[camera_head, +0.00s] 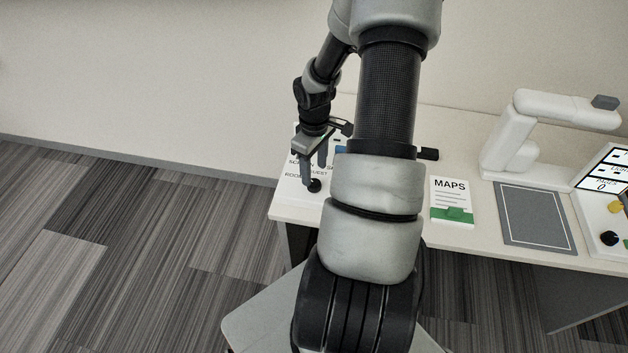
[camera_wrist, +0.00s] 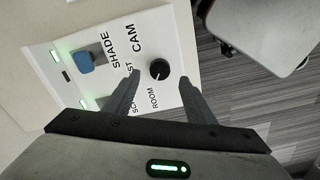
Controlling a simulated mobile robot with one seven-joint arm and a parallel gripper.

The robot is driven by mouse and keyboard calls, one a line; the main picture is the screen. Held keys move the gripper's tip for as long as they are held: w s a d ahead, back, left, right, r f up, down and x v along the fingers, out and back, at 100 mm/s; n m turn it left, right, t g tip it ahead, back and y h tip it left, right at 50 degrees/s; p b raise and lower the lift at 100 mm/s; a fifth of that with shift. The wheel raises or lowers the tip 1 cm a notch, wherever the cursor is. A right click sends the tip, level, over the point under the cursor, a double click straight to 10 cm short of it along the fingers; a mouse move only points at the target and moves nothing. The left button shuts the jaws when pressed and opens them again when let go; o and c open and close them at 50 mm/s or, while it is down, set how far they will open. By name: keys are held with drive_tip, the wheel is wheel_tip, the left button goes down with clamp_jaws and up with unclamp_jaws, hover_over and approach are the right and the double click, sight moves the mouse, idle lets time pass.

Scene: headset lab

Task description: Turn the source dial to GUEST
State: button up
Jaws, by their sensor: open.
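The source dial (camera_wrist: 159,69) is a round black knob on a white control panel (camera_wrist: 178,38). The labels CAM, ROOM and a partly hidden one ending in ST lie around it. A small pale mark shows on its lower side, roughly toward ROOM, but too small to read surely. My gripper (camera_wrist: 160,77) is open, with one fingertip on each side of the dial; I cannot tell whether they touch it. In the head view, the dial (camera_head: 314,186) sits at the panel's front edge, just below my gripper (camera_head: 314,174), which hides part of the panel.
A blue switch (camera_wrist: 85,60) by SHADE and green lights are on the same panel. On the table (camera_head: 455,125) are a MAPS holder (camera_head: 453,190), a grey mat (camera_head: 536,218), a white arm-like stand (camera_head: 507,150) and a second panel (camera_head: 592,215) at right.

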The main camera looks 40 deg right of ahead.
sight(314, 183)
wheel_tip(314, 183, down, 5)
drive_tip(key=shift+f, duration=0.15)
drive_tip(key=c, duration=1)
drive_tip(key=shift+c, duration=0.2)
drive_tip(key=shift+m+b, duration=0.4)
drive_tip(key=m+b, duration=0.2)
drive_tip(key=m, duration=0.2)
drive_tip(key=shift+f+m, duration=0.1)
drive_tip(key=shift+m, duration=0.3)
drive_tip(key=m+b, duration=0.2)
drive_tip(key=m, duration=0.3)
